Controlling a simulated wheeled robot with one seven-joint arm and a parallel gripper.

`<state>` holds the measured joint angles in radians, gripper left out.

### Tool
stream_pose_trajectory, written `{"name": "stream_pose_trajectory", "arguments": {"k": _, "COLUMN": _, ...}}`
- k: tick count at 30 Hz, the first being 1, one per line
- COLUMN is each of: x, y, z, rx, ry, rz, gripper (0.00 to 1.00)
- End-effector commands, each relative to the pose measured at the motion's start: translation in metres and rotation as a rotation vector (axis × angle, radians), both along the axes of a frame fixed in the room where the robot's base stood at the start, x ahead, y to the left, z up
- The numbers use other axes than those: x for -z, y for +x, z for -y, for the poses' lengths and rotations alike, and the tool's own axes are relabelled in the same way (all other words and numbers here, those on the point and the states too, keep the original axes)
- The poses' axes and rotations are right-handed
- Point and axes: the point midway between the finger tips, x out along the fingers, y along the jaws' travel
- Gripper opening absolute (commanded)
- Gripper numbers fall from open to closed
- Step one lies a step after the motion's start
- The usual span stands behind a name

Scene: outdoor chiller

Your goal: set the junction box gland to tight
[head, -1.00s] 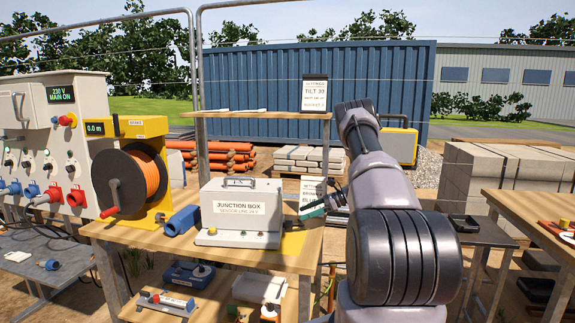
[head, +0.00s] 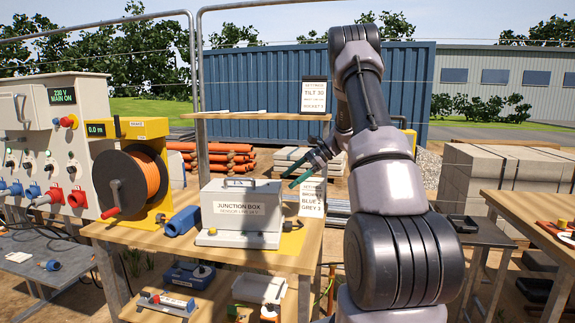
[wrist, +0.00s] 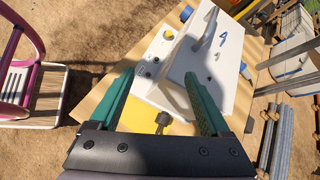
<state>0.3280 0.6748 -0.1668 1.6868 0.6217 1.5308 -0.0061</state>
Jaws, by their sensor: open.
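The white junction box (head: 240,214) stands on the wooden table, with a handle on top and a printed label on its front. In the wrist view the box (wrist: 205,65) lies ahead of and partly behind the right finger. A dark, round-headed fitting (wrist: 163,119), possibly the gland, stands by a yellow patch (wrist: 172,127) beside the box. It appears between the fingers, near their base; its setting cannot be read. My gripper (head: 287,180) is open and empty, raised above the box's right end; its green fingers also show in the wrist view (wrist: 160,75).
A cable reel (head: 130,175) and a blue connector (head: 183,221) stand left of the box. A settings card (head: 314,95) is on the shelf above, and another card (head: 312,197) stands behind the box's right end. Tools lie on the lower shelf.

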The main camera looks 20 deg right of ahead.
Motion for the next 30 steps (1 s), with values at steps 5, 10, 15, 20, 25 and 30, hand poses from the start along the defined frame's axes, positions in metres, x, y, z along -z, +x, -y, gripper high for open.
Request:
{"name": "stream_pose_trajectory", "arguments": {"k": 5, "x": -0.03, "y": -0.015, "z": -0.016, "rx": -0.052, "ry": -0.059, "rz": 0.041, "gripper": 0.81}}
{"name": "stream_pose_trajectory", "arguments": {"k": 10, "x": -0.049, "y": -0.028, "z": -0.027, "rx": -0.091, "ry": -0.104, "rz": 0.071, "gripper": 0.81}}
{"name": "stream_pose_trajectory", "arguments": {"k": 15, "x": -0.059, "y": -0.035, "z": -0.032, "rx": -0.112, "ry": -0.128, "rz": 0.086, "gripper": 0.81}}
{"name": "stream_pose_trajectory", "arguments": {"k": 20, "x": -0.06, "y": -0.037, "z": -0.034, "rx": -0.117, "ry": -0.134, "rz": 0.089, "gripper": 0.81}}
{"name": "stream_pose_trajectory", "arguments": {"k": 25, "x": -0.06, "y": -0.037, "z": -0.034, "rx": -0.117, "ry": -0.134, "rz": 0.089, "gripper": 0.81}}
{"name": "stream_pose_trajectory", "arguments": {"k": 30, "x": -0.07, "y": -0.043, "z": -0.039, "rx": -0.133, "ry": -0.153, "rz": 0.106, "gripper": 0.81}}
